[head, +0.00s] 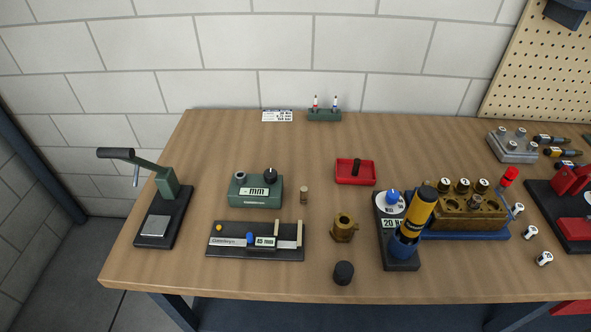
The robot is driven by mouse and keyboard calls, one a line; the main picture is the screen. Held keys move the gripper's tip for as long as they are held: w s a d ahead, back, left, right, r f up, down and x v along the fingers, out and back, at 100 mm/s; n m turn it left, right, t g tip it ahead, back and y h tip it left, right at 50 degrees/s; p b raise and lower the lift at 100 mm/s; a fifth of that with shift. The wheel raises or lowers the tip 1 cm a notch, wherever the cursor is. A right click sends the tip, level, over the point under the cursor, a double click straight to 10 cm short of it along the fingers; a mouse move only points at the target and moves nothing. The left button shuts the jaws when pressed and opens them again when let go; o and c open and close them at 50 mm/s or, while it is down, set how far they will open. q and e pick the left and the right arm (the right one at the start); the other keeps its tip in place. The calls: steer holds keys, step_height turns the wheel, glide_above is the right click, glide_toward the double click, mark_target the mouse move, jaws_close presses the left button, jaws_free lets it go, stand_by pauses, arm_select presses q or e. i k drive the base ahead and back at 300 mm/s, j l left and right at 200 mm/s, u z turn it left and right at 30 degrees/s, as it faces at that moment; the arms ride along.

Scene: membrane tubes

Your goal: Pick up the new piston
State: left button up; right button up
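No part is plainly marked as the new piston, and I cannot tell which one it is. A small dark piece (357,164) sits in the red tray (343,180). A black round cylinder (344,272) stands near the front edge, below a brass hex fitting (344,229). A grey block (513,151) at the back right holds several metal cylinders. Neither of my grippers is in view.
A lever press (160,215) stands at the left. A measuring slide (255,241) lies front centre. A blue-and-yellow tool (413,222) leans over a black base. Right of it is a brass block (465,221) with numbered caps. Small white cylinders (545,258) lie at the right. The back left is clear.

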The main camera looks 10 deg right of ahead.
mark_target(304, 190)
steer(key=k+l+z, duration=0.2)
steer(key=z, duration=0.25)
steer(key=k+l+z, duration=0.15)
steer(key=l+z, duration=0.35)
